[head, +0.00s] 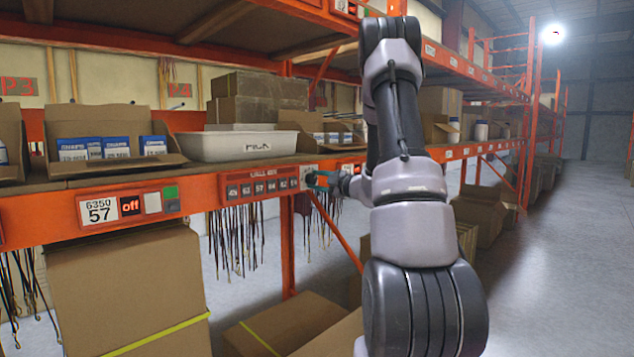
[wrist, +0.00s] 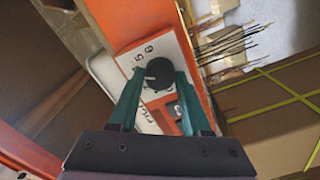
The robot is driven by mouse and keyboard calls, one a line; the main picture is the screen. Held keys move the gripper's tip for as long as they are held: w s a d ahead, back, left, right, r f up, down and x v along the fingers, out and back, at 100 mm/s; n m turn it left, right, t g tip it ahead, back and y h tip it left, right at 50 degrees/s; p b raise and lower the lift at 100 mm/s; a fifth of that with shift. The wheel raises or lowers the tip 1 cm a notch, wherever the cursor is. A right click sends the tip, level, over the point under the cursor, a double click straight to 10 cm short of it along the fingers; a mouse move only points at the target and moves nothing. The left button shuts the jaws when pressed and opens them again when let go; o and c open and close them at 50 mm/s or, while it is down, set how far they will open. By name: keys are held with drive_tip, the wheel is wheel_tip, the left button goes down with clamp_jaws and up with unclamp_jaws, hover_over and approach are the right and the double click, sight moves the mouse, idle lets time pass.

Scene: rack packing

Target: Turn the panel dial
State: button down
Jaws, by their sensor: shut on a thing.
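The panel dial (wrist: 158,74) is a round black knob with a light pointer mark on a white plate (wrist: 170,48) printed with black digits. In the wrist view, the teal fingers of my gripper (wrist: 159,82) stand on either side of the dial and are shut on it. In the head view, my gripper (head: 323,180) is at the orange front beam of the shelf, right of the numbered call panel (head: 262,186). The dial itself is hidden there. Part of the plate's lettering is covered by the fingers in the wrist view.
A white bin (head: 232,147) and open cartons with blue boxes (head: 110,148) stand on the shelf. Dark cords (head: 236,240) hang below the beam. Cartons (head: 130,290) stand underneath. The aisle floor at right is clear.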

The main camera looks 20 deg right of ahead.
drive_tip(key=shift+c, duration=1.8)
unclamp_jaws()
drive_tip(key=v, duration=1)
drive_tip(key=shift+s, duration=0.4)
drive_tip(key=shift+d, duration=0.15)
